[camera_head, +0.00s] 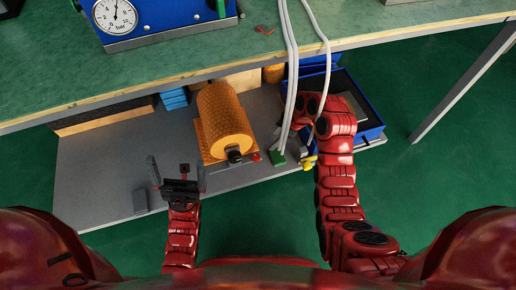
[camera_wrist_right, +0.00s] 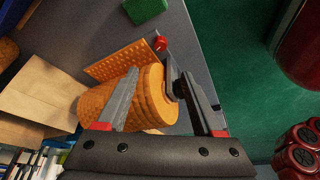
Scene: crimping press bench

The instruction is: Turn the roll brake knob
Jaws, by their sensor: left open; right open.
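An orange textured roll (camera_head: 225,118) lies on an orange base on the lower shelf. A black knob (camera_head: 235,154) is at its front end, and a small red knob (camera_head: 256,157) is beside it at the base. I cannot tell which is the brake knob. The right wrist view also shows the roll (camera_wrist_right: 110,108) and the red knob (camera_wrist_right: 160,43). My right gripper (camera_wrist_right: 160,72) is open, its fingers framing the roll's end; contact is unclear. Its fingers are hidden in the head view. My left gripper (camera_head: 176,164) is open and empty, left of the roll.
The green bench top (camera_head: 180,65) overhangs the shelf (camera_head: 100,185). A blue tray (camera_head: 368,130) stands at the right. A small grey block (camera_head: 140,202) lies at the shelf's front left.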

